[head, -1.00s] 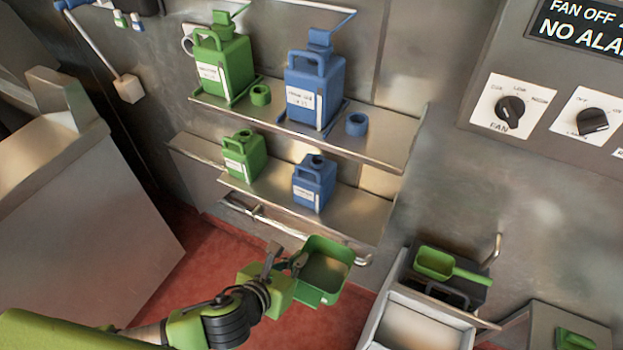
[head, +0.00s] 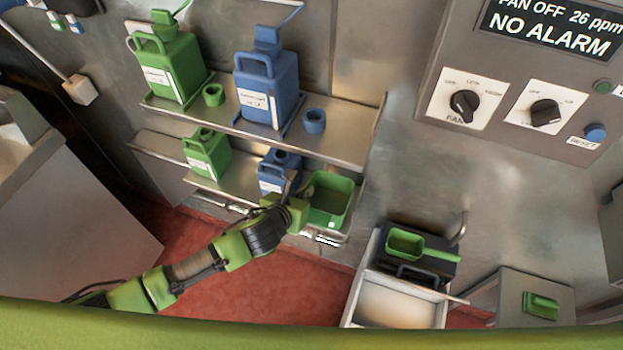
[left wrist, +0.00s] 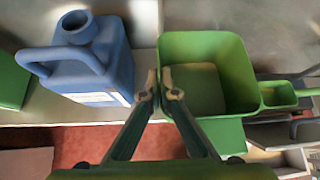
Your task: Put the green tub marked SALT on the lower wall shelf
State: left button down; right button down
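The open, empty green tub (head: 330,203) is at the right end of the lower wall shelf (head: 238,183), beside the small blue jug (head: 272,176). I cannot tell whether its base touches the shelf. No SALT mark shows on its visible sides. My left gripper (head: 297,193) is at the tub's left side. In the left wrist view its two fingers (left wrist: 161,88) are close together on the left wall of the tub (left wrist: 230,75), with the blue jug (left wrist: 85,58) just to the left. My right gripper is not in view.
A small green jug (head: 207,157) stands further left on the lower shelf. The upper shelf (head: 335,142) holds larger green and blue jugs above. A fan control panel (head: 520,95) is at upper right.

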aim_at(312, 184)
pick_arm(q)
jog(key=shift+w+d+r, duration=0.15)
jog(key=shift+w+d, duration=0.1)
jog(key=shift+w, duration=0.35)
jog(key=shift+w+d+r+p, duration=0.1)
jog(key=shift+w+d+p, duration=0.15)
jog(key=shift+w, duration=0.35)
jog(key=shift+w+d+r+p, duration=0.15)
jog(key=shift+w+p, duration=0.1)
jog(key=shift+w, duration=0.3)
jog(key=shift+w+d+f, duration=0.1)
jog(key=shift+w+f, duration=0.05)
jog(key=shift+f, duration=0.4)
jog(key=shift+w+d+f, duration=0.1)
jog(key=shift+f, duration=0.45)
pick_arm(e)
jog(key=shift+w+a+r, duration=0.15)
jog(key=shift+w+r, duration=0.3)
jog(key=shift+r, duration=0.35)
pick_arm(q)
jog(key=shift+s+a, duration=0.1)
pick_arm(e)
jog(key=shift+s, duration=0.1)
pick_arm(q)
jog(key=shift+f, duration=0.15)
jog(key=c, duration=2.3)
grip_release()
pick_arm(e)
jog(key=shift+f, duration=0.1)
